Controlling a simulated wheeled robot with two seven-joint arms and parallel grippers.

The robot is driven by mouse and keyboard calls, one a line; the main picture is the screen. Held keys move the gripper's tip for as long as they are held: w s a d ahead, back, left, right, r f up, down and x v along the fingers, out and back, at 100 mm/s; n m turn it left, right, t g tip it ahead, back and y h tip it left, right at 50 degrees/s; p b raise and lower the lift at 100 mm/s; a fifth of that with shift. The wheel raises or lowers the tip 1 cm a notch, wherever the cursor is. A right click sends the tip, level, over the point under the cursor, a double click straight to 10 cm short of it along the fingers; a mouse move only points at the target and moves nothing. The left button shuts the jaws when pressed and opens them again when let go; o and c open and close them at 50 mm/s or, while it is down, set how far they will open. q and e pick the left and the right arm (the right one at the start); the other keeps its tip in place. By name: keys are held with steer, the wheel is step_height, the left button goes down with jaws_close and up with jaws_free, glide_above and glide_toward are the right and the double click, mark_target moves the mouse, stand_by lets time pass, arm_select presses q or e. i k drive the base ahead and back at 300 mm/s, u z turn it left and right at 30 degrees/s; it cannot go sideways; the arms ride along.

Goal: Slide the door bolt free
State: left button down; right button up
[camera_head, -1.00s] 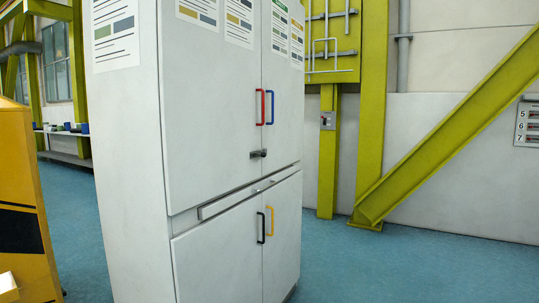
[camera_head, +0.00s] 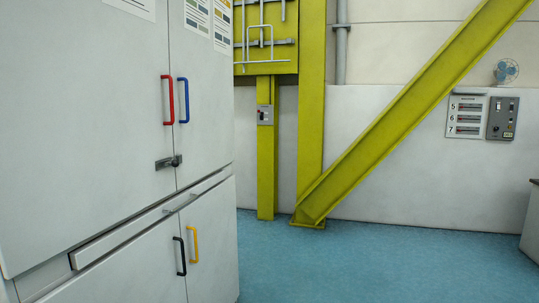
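The door bolt (camera_head: 168,162) is a small dark metal piece with a knob at its right end. It lies level across the seam between the two upper doors of a tall white cabinet (camera_head: 90,150). A red handle (camera_head: 168,100) is on the left upper door and a blue handle (camera_head: 184,100) is on the right upper door, both above the bolt. Neither of my grippers shows in the head view.
Below are a drawer (camera_head: 135,222), a black handle (camera_head: 180,256) and a yellow handle (camera_head: 194,245). Blue floor (camera_head: 400,265) is open to the right. A yellow-green slanted beam (camera_head: 410,110) and wall control panels (camera_head: 480,117) stand behind.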

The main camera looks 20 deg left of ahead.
mark_target(174, 163)
steer(key=z, duration=0.1)
steer(key=i, duration=1.9)
steer(key=u, duration=1.35)
steer(key=i, duration=0.75)
steer(key=u, duration=0.6)
